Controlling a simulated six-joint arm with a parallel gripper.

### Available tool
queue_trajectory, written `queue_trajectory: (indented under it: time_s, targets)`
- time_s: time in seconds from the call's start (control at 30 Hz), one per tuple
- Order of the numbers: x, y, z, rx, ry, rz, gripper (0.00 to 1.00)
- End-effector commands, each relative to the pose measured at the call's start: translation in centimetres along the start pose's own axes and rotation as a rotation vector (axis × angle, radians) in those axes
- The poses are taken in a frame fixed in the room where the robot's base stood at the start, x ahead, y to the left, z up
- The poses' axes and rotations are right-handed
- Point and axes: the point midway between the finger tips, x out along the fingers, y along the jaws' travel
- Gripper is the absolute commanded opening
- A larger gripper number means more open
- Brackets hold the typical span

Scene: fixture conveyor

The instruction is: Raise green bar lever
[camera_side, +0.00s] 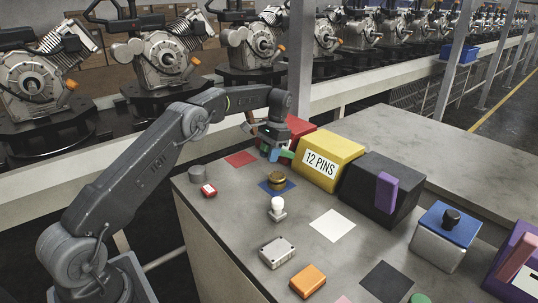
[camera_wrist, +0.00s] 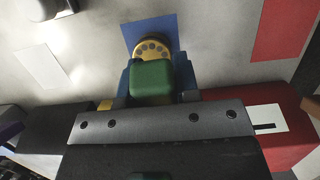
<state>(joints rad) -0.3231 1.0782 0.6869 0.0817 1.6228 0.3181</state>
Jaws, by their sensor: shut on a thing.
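The green bar lever (camera_wrist: 152,82) shows in the wrist view as a green block with rounded corners. It sits between the blue fingers of my gripper (camera_wrist: 152,88), which is shut on it. In the side view a small part of the green lever (camera_side: 287,157) shows at my gripper (camera_side: 274,153), in front of the red box (camera_side: 300,127). The red box also shows at the right of the wrist view (camera_wrist: 285,112), with a white label. The lever's mount and its exact tilt are hidden by my gripper.
A brass round part (camera_side: 277,181) lies on a blue mat (camera_side: 263,187) close to my gripper. The yellow "12 PINS" box (camera_side: 342,151) and a black box (camera_side: 362,190) stand to the right. A white bulb-shaped thing (camera_side: 277,207) stands nearer. Engines line the conveyor behind.

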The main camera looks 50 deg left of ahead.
Motion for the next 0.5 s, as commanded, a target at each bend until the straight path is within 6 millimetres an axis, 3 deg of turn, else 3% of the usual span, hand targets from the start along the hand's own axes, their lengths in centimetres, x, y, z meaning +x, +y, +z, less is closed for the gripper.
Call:
queue_trajectory:
  time_s: [0.1,0.13,0.4,0.5]
  targets:
    - [0.02,-0.03,-0.05,0.000,0.003,-0.002,0.00]
    - [0.01,-0.03,-0.04,0.000,0.003,-0.002,0.30]
    - [0.01,-0.01,0.00,-0.001,0.001,-0.001,0.55]
    - [0.01,0.00,0.00,-0.001,0.001,-0.001,0.55]
